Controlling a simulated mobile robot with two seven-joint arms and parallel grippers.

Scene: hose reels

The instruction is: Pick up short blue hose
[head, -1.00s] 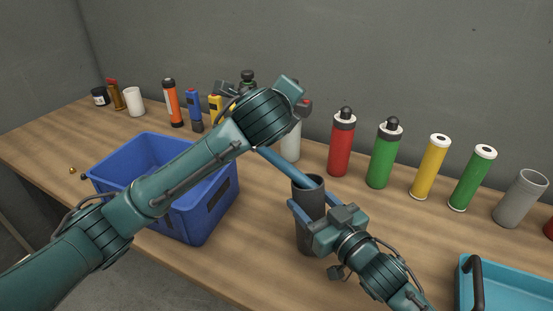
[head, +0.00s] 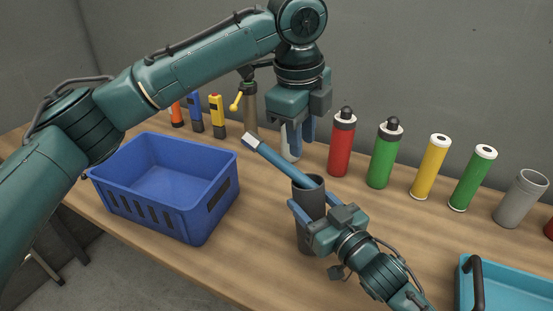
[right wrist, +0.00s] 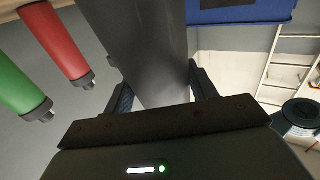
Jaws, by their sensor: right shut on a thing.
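A short blue hose (head: 280,163) leans out of the dark grey cylinder (head: 311,240), tilted up and left, with a pale upper end. Its lower end is hidden inside the cylinder. My right gripper (head: 308,212) is shut around the cylinder's upper part; in the right wrist view the cylinder (right wrist: 145,45) fills the space between the fingers.
A blue crate (head: 150,205) stands empty at left. Red (head: 341,147) and green (head: 384,158) bottles, yellow (head: 430,168) and green (head: 472,180) cylinders and a grey cup (head: 519,200) line the wall. A turquoise tray (head: 510,285) is at front right.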

